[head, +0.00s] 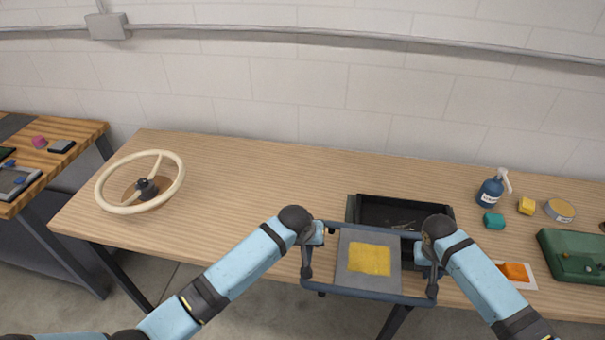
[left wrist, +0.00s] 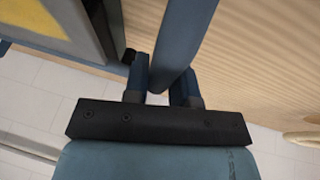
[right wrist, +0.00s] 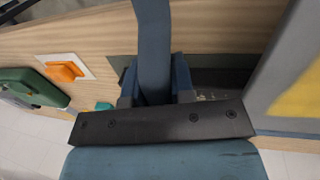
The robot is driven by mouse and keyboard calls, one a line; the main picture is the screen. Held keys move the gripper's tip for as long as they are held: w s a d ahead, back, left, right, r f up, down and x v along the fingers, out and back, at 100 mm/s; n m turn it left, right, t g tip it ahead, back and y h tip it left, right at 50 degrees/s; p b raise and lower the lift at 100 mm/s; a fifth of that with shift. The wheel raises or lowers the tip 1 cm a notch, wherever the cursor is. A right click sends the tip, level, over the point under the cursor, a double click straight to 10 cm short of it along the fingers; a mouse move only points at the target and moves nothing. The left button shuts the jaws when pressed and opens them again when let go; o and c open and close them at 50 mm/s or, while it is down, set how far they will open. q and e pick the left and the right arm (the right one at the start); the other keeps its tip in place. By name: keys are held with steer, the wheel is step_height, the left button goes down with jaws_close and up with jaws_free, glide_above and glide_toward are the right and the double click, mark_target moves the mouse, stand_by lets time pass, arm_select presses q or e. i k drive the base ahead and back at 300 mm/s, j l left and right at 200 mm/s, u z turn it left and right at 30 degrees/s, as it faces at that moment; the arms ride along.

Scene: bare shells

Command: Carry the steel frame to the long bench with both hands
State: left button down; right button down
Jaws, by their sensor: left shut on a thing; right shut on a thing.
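The steel frame (head: 372,293) is a blue-grey rectangular frame with a grey panel bearing a yellow patch in its middle. It is held level in front of the long bench (head: 270,175), overlapping its front edge in the head view. My left gripper (head: 318,234) is shut on the frame's left side bar, which also shows in the left wrist view (left wrist: 183,45). My right gripper (head: 422,254) is shut on the right side bar, seen in the right wrist view (right wrist: 153,45). The gap between frame and bench top cannot be told.
A black open bin (head: 385,211) stands on the bench just behind the frame. A cream steering wheel (head: 104,190) is at the left. A spray bottle (head: 490,191), small blocks, a tin (head: 560,210) and a green case (head: 570,243) sit right. The bench's middle-left is clear.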

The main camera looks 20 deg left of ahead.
mark_target(266, 213)
steer(key=i+j, duration=0.1)
steer(key=j, duration=0.25)
steer(key=i+j, duration=0.1)
steer(key=j, duration=0.25)
steer(key=i+j, duration=0.1)
steer(key=j, duration=0.25)
steer(key=i+j, duration=0.1)
steer(key=j, duration=0.3)
steer(key=i+j, duration=0.1)
steer(key=j, duration=0.25)
